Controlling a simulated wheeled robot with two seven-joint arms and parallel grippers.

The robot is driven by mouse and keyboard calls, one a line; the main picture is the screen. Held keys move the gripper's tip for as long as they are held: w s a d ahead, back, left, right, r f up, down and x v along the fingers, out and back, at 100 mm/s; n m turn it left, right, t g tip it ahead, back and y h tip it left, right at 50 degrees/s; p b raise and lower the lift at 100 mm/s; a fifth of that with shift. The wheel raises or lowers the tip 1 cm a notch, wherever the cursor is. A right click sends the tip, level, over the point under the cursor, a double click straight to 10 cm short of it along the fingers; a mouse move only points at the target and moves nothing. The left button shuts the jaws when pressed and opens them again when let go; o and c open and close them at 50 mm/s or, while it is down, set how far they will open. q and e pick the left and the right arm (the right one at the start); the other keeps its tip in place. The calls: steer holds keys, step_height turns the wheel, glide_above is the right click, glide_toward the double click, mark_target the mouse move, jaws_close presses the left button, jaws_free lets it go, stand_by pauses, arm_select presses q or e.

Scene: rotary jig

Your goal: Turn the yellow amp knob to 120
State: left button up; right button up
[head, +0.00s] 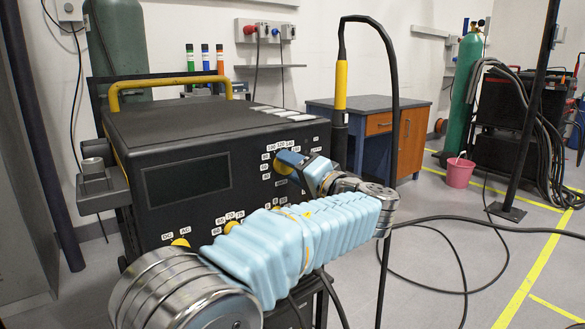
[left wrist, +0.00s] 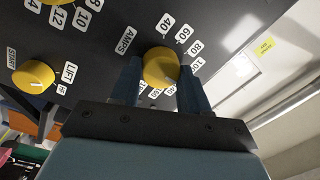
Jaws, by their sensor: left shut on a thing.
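The yellow amp knob (left wrist: 160,67) is on the dark front panel of the welding machine (head: 160,215), ringed by white number labels and an "AMPS" label. My left gripper (head: 284,164) reaches it at the panel's upper right, and its two dark blue fingers are shut on the knob's sides in the left wrist view (left wrist: 168,85). A small pale mark shows near the knob's lower right edge, toward the labels past 80. The exact reading cannot be told, as the fingers cover some labels. In the head view the gripper hides most of the knob. My right gripper is not in view.
Other yellow knobs sit on the same panel, one by the DC/AC labels (head: 180,242) and one by the START/LIFT labels (left wrist: 33,77). A torch with a yellow handle (head: 341,85) and black cable stands just right of the machine.

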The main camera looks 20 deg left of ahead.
arm_select(q)
steer(key=o, duration=1.1)
steer(key=shift+c, duration=0.2)
steer(key=shift+d, duration=0.1)
steer(key=v, duration=1.3)
steer(key=shift+s+d+b, duration=0.25)
steer(key=shift+d+b, duration=0.05)
steer(key=shift+b, duration=0.05)
